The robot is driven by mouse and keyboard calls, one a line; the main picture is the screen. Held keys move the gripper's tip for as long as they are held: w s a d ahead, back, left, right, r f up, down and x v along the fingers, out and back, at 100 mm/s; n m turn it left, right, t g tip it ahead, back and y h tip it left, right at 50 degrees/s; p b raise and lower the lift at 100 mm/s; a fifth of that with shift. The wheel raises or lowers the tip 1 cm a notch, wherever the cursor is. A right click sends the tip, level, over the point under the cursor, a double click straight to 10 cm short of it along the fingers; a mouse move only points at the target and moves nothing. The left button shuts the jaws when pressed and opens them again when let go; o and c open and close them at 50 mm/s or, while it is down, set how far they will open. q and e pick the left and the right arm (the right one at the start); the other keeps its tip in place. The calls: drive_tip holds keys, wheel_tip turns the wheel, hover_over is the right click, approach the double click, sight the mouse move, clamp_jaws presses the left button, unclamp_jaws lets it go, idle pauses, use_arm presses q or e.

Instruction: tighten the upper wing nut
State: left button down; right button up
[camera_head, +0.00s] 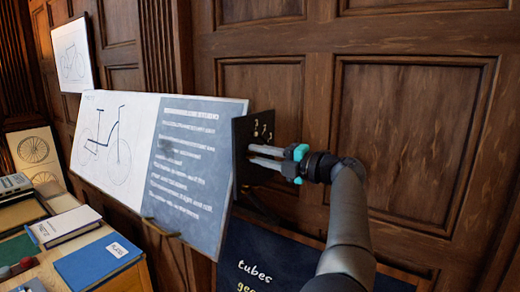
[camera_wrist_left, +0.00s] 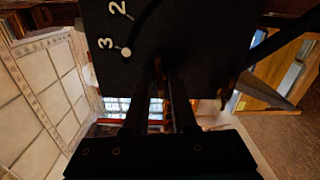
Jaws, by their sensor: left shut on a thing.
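A black plate (camera_head: 243,166) with white numerals stands at the right end of the tilted drafting board. It also fills the upper middle of the left wrist view (camera_wrist_left: 195,35). My left gripper (camera_head: 252,155) reaches it from the right, its two grey fingers at the plate's face. In the left wrist view the fingers (camera_wrist_left: 159,82) are closed around a small brass-coloured piece, the upper wing nut (camera_wrist_left: 158,64), mostly hidden between them. A second brass-coloured piece, apparently the lower wing nut (camera_wrist_left: 223,98), sits near the plate's edge. My right gripper is in neither view.
The drafting board (camera_head: 135,140) carries a bicycle drawing and a blue-grey text sheet (camera_head: 195,165). A blue book (camera_head: 97,262) and a white one (camera_head: 67,225) lie on a wooden cabinet at lower left. A dark blue poster (camera_head: 285,262) is below the plate. Wood panelling stands behind.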

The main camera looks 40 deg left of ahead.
use_arm(q)
drive_tip(key=shift+m, duration=0.4)
drive_tip(key=c, duration=0.7)
unclamp_jaws()
drive_tip(key=shift+c, duration=0.2)
drive_tip(key=w+d+b, duration=0.1)
drive_tip(key=d+b, duration=0.3)
drive_tip(key=d, duration=1.1)
drive_tip(key=shift+w+d+b, duration=0.15)
drive_tip(key=shift+w+b, duration=0.15)
